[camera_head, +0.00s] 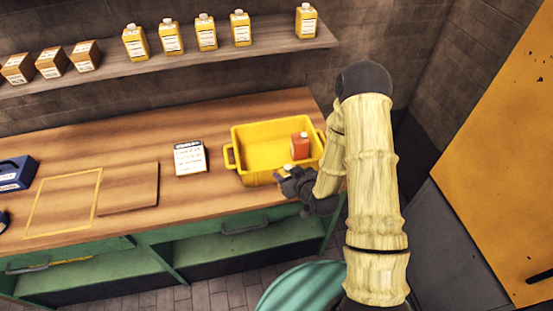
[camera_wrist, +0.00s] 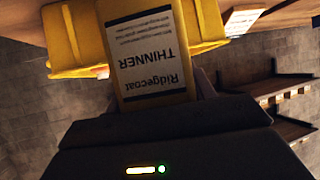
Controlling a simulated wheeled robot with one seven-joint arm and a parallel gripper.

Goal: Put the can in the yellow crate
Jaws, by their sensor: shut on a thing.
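The can (camera_wrist: 150,55), yellow with a white label reading "Ridgecoat THINNER", is held in my gripper and fills the middle of the wrist view. In the head view my gripper (camera_head: 290,182) is at the front right edge of the yellow crate (camera_head: 262,153), shut on the can, of which only a small part shows. The crate stands on the bench and also shows behind the can in the wrist view (camera_wrist: 68,42). A red-orange container (camera_head: 300,147) stands inside the crate at its right. I cannot tell how high the can is above the rim.
The wooden bench (camera_head: 130,128) carries a white labelled box (camera_head: 190,157) left of the crate, a flat wooden board (camera_head: 128,187) and a blue item (camera_head: 15,173). A shelf (camera_head: 110,77) above holds several yellow cans and brown boxes. The crate's left part is empty.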

